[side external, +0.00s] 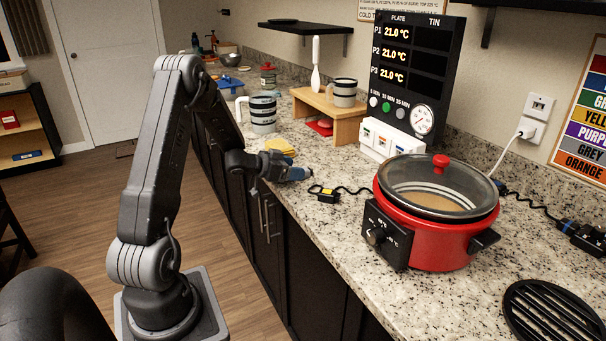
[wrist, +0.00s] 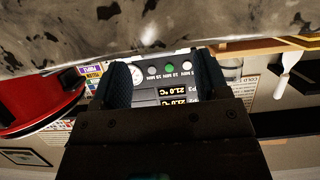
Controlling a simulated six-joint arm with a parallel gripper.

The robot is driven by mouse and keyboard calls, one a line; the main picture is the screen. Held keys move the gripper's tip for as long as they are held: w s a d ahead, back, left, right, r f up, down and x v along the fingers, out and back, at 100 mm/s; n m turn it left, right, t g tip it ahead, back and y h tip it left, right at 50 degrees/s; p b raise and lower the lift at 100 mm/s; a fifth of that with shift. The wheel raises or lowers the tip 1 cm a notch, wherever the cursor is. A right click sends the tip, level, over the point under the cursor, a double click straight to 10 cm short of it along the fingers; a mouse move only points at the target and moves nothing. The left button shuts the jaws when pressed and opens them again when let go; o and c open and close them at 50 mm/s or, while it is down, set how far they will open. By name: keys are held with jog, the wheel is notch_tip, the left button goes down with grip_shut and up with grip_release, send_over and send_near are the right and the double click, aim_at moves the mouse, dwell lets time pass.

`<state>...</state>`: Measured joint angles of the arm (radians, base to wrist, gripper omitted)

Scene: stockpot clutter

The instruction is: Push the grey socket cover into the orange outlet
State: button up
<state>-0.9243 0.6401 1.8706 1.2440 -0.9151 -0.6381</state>
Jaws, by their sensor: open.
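My gripper (side external: 300,174) hangs low over the front edge of the counter, left of the red cooker, with blue finger pads. In the wrist view my gripper (wrist: 160,82) shows two dark blue fingers spread apart with nothing held between them. I cannot make out a grey socket cover or an orange outlet in either view. White wall sockets (side external: 538,108) sit on the wall at the right, the lower one with a white plug. A black power block with blue parts (side external: 588,238) lies at the counter's right edge.
The red slow cooker (side external: 436,246) with a glass lid stands right of my gripper. A black grate (side external: 550,312) lies front right.

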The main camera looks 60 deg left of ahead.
jog(key=shift+x, duration=1.45)
jog(key=shift+c, duration=0.3)
jog(key=c, duration=0.9)
jog(key=shift+r, duration=0.1)
jog(key=shift+c, duration=0.2)
notch_tip(320, 180, up, 9)
jog(key=shift+w, duration=0.1)
jog(key=w+d, duration=0.2)
jog(key=w, duration=0.3)
jog(key=w+d+f, duration=0.1)
jog(key=w+d, duration=0.1)
jog(key=w, duration=0.2)
jog(key=w+d+f, duration=0.1)
jog(key=w+d, duration=0.1)
jog(key=w, duration=0.3)
jog(key=shift+w+f, duration=0.25)
jog(key=shift+w, duration=0.1)
